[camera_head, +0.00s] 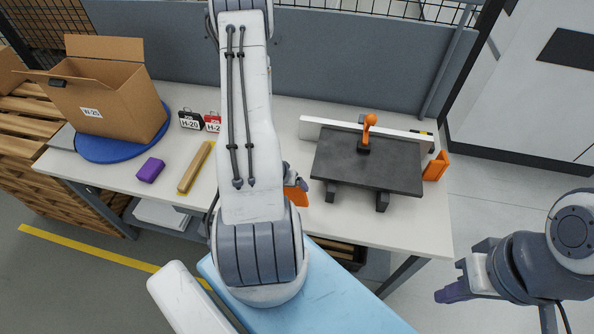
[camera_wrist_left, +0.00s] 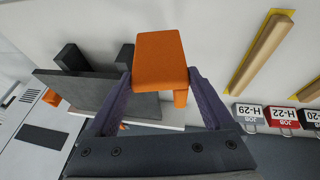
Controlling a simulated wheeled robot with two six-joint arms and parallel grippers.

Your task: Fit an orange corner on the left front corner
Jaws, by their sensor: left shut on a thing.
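The dark board (camera_head: 345,168) lies raised on supports at the right of the table, with an orange toggle clamp (camera_head: 368,128) at its back edge. My left gripper (camera_wrist_left: 159,75) is shut on an orange corner (camera_wrist_left: 160,58). In the head view my arm hides most of this gripper, and part of the held corner (camera_head: 297,196) shows left of the board's left front corner, apparently apart from it. Another orange corner (camera_head: 436,166) is at the board's right side. My right gripper (camera_head: 464,287) is off the table at lower right; its finger opening is unclear.
A cardboard box (camera_head: 110,95) stands on a blue disc (camera_head: 95,150) at the left. A purple block (camera_head: 150,170), a wooden strip (camera_head: 195,168) and job tags (camera_head: 190,120) lie on the table. A grey partition (camera_head: 330,60) closes the back. The table front is clear.

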